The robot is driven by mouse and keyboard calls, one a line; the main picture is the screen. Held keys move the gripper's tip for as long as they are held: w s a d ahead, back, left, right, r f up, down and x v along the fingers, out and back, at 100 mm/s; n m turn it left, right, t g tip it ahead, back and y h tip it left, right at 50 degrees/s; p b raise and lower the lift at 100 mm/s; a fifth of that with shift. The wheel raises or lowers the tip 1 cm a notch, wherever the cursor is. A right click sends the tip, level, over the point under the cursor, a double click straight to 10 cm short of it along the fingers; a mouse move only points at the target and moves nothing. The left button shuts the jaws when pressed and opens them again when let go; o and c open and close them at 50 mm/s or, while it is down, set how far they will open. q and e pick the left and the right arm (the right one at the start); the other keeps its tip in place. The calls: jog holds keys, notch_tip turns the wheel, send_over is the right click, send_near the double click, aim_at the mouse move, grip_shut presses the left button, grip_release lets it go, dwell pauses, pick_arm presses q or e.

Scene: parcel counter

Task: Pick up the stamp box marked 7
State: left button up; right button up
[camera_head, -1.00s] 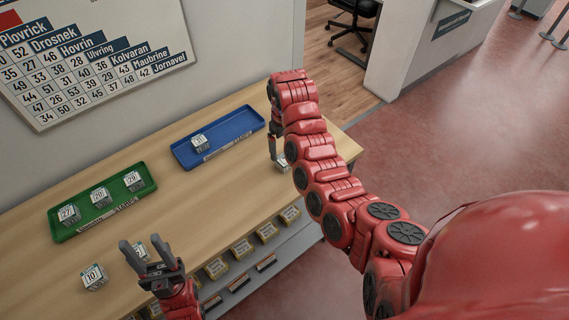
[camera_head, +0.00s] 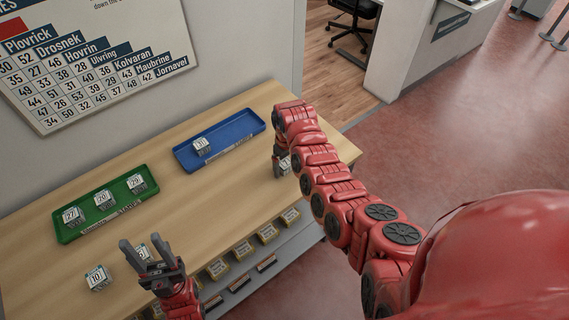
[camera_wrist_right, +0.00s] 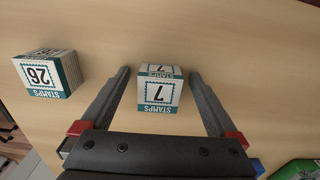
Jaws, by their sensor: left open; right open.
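The stamp box marked 7 (camera_wrist_right: 160,88) is a small white cube with teal edging, standing on the wooden counter (camera_wrist_right: 215,45) in the right wrist view. My right gripper (camera_wrist_right: 160,88) is open, with a finger on each side of the box and gaps between. In the head view my right gripper (camera_head: 277,165) points down at the counter. A small box (camera_head: 285,166) shows beside its finger, partly hidden by my arm, its number unreadable. My left gripper (camera_head: 145,250) is open and empty above the counter's front, partly in front of another small box (camera_head: 143,254).
Box 26 (camera_wrist_right: 45,74) stands left of box 7 in the wrist view. A green tray (camera_head: 66,236) holds several boxes; a blue tray (camera_head: 243,125) holds one. Box 10 (camera_head: 98,279) stands left of my left gripper. Small labelled boxes (camera_head: 243,249) line the shelf below.

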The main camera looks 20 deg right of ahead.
jog(key=c, duration=1.5)
jog(key=shift+r, duration=0.15)
